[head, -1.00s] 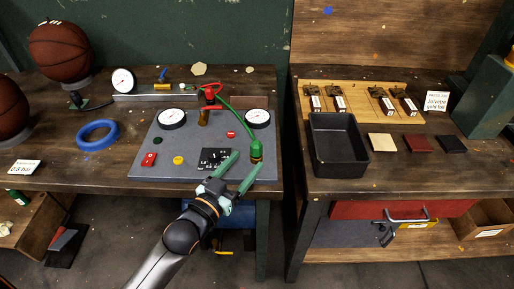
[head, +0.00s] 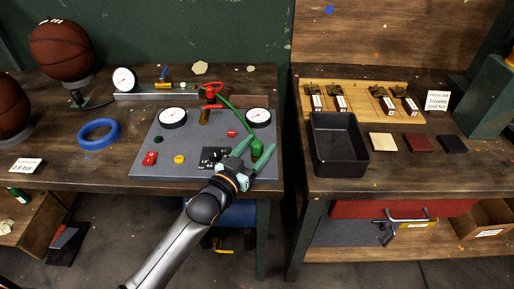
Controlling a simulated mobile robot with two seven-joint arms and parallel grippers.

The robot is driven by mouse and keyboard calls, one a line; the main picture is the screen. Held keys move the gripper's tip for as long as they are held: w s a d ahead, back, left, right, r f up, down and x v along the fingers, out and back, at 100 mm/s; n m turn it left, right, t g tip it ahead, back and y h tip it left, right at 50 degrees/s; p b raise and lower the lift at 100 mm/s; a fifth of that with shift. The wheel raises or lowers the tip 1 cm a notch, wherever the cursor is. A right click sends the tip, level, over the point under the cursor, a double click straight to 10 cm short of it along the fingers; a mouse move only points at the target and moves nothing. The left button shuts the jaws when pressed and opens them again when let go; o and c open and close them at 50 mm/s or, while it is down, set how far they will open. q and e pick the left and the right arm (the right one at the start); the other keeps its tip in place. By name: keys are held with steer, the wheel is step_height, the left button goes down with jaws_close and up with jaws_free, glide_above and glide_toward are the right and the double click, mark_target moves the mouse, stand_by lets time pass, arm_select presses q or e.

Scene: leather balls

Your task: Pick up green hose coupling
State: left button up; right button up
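The green hose coupling (head: 257,147) stands on the right part of the grey panel, at the end of a green hose (head: 237,124) that runs up to a red valve. My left gripper (head: 256,151) reaches in from the lower left, with its two teal fingers apart. The fingertips are at the coupling, one to its left and one at its lower right. The coupling's lower part is hidden by the fingers. I cannot tell whether they touch it. My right gripper is not in view.
A blue ring (head: 99,134) lies to the left. A black tray (head: 339,144) stands on the right table, across a gap.

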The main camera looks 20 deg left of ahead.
arm_select(q)
jaws_close()
stand_by(0.5)
